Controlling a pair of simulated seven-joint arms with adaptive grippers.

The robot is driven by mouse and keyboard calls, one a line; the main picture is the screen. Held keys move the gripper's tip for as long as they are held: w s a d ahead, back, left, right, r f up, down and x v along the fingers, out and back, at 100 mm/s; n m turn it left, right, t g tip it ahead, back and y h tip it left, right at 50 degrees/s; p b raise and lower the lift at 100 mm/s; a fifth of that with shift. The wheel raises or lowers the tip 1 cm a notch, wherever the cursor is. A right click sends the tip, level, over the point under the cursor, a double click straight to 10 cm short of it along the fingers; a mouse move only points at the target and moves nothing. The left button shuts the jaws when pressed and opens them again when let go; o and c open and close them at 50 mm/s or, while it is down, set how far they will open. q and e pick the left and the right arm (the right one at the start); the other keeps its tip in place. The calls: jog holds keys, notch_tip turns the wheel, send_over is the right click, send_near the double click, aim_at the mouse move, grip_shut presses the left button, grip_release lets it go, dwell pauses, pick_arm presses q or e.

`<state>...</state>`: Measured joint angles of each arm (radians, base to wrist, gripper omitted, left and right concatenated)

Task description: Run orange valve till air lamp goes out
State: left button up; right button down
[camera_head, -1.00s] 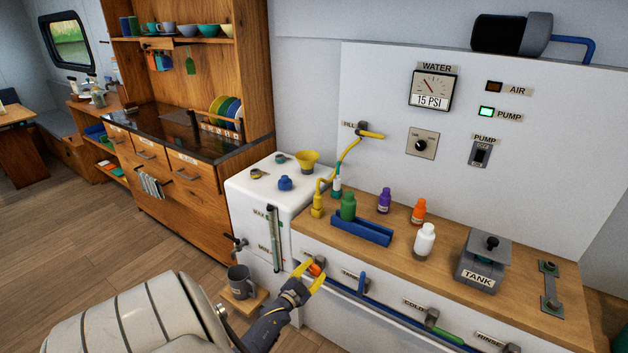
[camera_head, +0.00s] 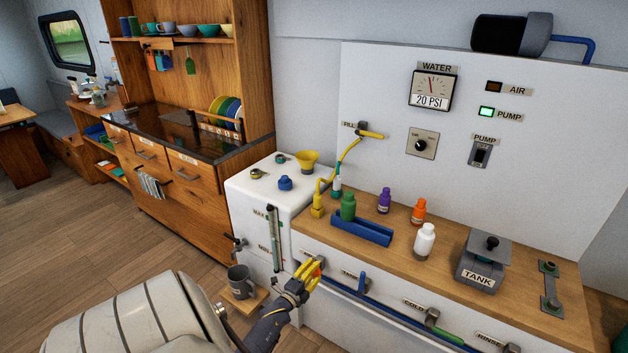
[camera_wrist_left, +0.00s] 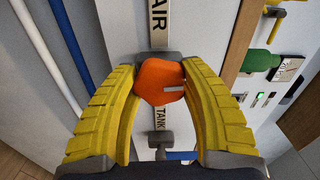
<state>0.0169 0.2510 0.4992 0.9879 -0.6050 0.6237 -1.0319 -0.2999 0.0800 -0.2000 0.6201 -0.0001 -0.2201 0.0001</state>
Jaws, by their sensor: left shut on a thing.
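My left gripper (camera_head: 314,272) is shut on the orange valve (camera_wrist_left: 160,82), on the counter's front face. In the left wrist view its yellow fingers (camera_wrist_left: 160,100) sit on both sides of the orange knob, between labels reading AIR and TANK. In the head view the fingers hide most of the valve. The AIR lamp (camera_head: 494,87) on the white panel looks dull amber-brown, without a bright glow. The PUMP lamp (camera_head: 487,112) below it glows green. The WATER gauge (camera_head: 432,88) reads 20 PSI. My right gripper is not in view.
A grey mug (camera_head: 241,281) stands on a small wooden shelf left of the gripper.

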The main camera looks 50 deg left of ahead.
pick_arm(q)
jog(key=shift+m, duration=0.6)
jog(key=o, duration=1.3)
jog(key=v, duration=1.2)
